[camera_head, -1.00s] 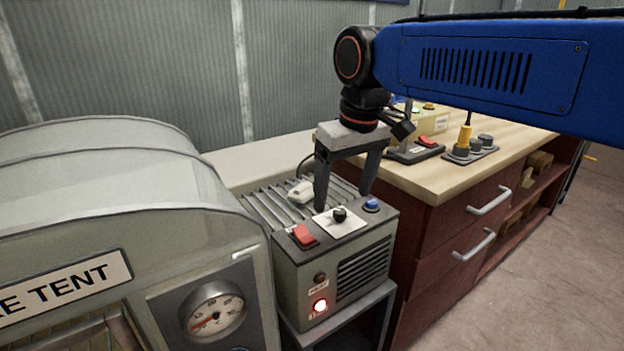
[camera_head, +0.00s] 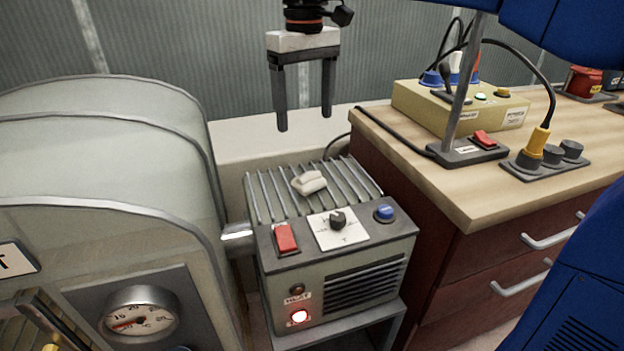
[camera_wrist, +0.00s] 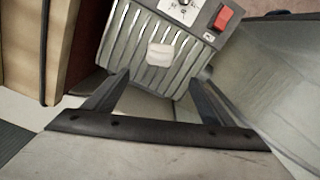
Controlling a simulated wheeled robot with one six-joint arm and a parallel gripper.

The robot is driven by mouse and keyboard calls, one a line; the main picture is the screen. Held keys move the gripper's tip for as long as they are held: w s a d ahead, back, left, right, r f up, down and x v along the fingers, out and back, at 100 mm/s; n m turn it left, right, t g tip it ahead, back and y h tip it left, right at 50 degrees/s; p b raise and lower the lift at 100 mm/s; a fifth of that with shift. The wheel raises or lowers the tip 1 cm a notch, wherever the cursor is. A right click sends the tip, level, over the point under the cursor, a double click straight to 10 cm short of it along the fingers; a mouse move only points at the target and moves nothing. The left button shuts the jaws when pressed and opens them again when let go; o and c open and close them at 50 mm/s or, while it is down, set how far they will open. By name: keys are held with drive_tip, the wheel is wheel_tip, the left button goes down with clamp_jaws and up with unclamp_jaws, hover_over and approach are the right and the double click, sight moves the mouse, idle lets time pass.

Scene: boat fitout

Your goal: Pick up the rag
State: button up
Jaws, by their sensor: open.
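The rag (camera_head: 309,183) is a small off-white crumpled piece lying on the ribbed top grille of the grey heater (camera_head: 335,285). It also shows in the wrist view (camera_wrist: 159,54), ahead of and between my fingers. My gripper (camera_head: 305,122) hangs above and behind the heater in the head view, its two dark fingers pointing down, open and empty. In the wrist view the open fingers (camera_wrist: 157,82) point toward the grille. The gripper is apart from the rag. No part of the rag is visibly covered.
The heater has a red switch (camera_head: 286,238), a knob (camera_head: 338,220), a blue button (camera_head: 384,212) and a lit lamp (camera_head: 299,316). A rounded tent unit (camera_head: 110,150) stands close on the left. A wooden workbench (camera_head: 470,195) with a lamp pole and cables is on the right.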

sight(309, 179)
wheel_tip(309, 179, down, 15)
drive_tip(key=shift+w+a, duration=0.1)
drive_tip(key=shift+w, duration=0.05)
idle(0.5)
drive_tip(key=c, duration=1)
